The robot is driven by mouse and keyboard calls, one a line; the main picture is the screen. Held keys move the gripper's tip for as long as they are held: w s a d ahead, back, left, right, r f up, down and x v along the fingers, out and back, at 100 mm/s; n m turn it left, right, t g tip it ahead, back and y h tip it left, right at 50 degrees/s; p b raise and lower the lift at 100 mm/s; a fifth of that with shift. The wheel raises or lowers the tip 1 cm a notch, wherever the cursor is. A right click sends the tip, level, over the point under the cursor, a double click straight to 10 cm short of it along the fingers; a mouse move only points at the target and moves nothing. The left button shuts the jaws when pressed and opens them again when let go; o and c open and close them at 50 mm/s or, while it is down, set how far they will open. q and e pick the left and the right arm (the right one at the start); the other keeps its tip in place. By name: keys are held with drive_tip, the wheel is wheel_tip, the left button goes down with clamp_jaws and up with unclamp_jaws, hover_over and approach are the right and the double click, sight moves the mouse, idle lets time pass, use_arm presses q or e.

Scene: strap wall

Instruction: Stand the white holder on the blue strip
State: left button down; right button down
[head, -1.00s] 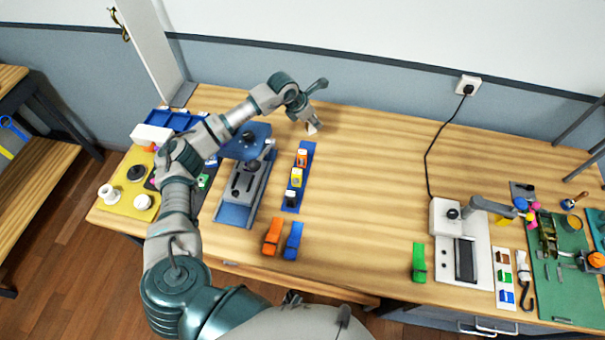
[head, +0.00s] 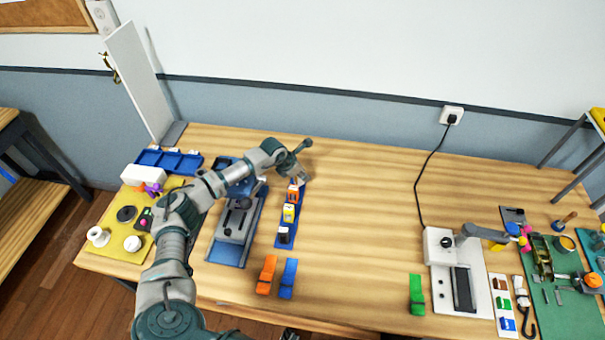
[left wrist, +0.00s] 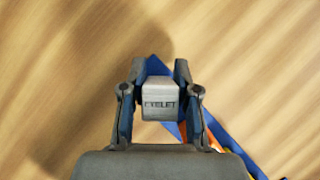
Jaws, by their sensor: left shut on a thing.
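My left gripper (head: 302,178) reaches down at the far end of the blue strip (head: 291,225). I cannot tell whether the holder touches the strip. An orange holder (head: 293,194), a yellow holder (head: 289,213) and a black-and-white holder (head: 284,235) stand in a row on the strip. My right gripper is not in view.
A grey-blue vise-like device (head: 234,228) stands left of the strip. An orange block (head: 266,275) and a blue block (head: 288,278) lie in front. A green block (head: 417,294) and a white machine (head: 440,262) are at right. The table's middle is clear.

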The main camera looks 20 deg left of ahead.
use_arm(q)
drive_tip(key=c, duration=1.2)
unclamp_jaws()
drive_tip(key=shift+a+f, duration=0.1)
drive_tip(key=shift+a, duration=0.05)
drive_tip(key=shift+c, duration=0.2)
drive_tip(key=o, duration=0.4)
drive_tip(key=shift+a, duration=0.2)
drive_tip(key=shift+a+f, duration=0.1)
drive_tip(key=shift+a, duration=0.2)
drive_tip(key=shift+d, duration=0.15)
drive_tip(key=shift+s+r, duration=0.1)
drive_tip(key=shift+r, duration=0.35)
drive_tip(key=v, duration=0.5)
drive_tip(key=shift+d+r, duration=0.2)
drive_tip(key=v, duration=0.6)
drive_tip(key=shift+a, duration=0.35)
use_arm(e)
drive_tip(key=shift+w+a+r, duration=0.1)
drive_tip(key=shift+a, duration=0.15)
